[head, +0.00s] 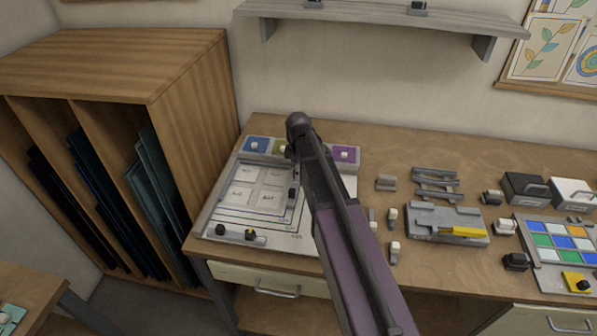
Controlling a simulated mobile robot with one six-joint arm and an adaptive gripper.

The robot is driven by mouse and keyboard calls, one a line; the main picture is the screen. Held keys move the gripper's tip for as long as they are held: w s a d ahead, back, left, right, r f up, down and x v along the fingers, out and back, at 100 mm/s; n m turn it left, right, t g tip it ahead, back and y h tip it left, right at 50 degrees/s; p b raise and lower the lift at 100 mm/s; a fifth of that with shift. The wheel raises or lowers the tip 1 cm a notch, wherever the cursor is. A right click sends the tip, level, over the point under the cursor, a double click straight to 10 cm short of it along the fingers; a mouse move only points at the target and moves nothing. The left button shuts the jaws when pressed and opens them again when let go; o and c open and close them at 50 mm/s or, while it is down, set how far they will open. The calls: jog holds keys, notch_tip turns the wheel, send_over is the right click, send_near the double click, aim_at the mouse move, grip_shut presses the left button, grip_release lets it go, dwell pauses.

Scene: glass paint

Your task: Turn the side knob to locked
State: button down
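A pale board fixture (213,213) lies on the left part of the workbench, with framed square tiles on it. Two dark knobs sit along its front edge: a black one (220,229) and one with a yellow mark (250,235). A small dark part (293,193) shows at the right side of the tile frame, close to my arm; I cannot tell whether it is the side knob. My arm reaches over the fixture's right part and covers some of it. My gripper (291,153) is mostly hidden by the arm, around the fixture's back right. Its fingers cannot be made out.
Blue, olive and purple pads (344,154) line the fixture's back. To the right are small grey blocks, a grey tool holder with a yellow bar (463,232), a colored tile panel (560,245) and drawer-like boxes. A wooden rack (185,130) stands left; a shelf (380,14) hangs above.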

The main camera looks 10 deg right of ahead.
jog(key=shift+m, duration=0.3)
jog(key=m, duration=0.4)
jog(key=shift+s, duration=0.15)
jog(key=m, duration=0.4)
jog(key=shift+a+m, duration=0.1)
jog(key=shift+m, duration=0.3)
jog(key=m, duration=0.4)
jog(key=shift+a+m, duration=0.1)
jog(key=shift+m, duration=2.2)
jog(key=shift+c, duration=1.3)
grip_release()
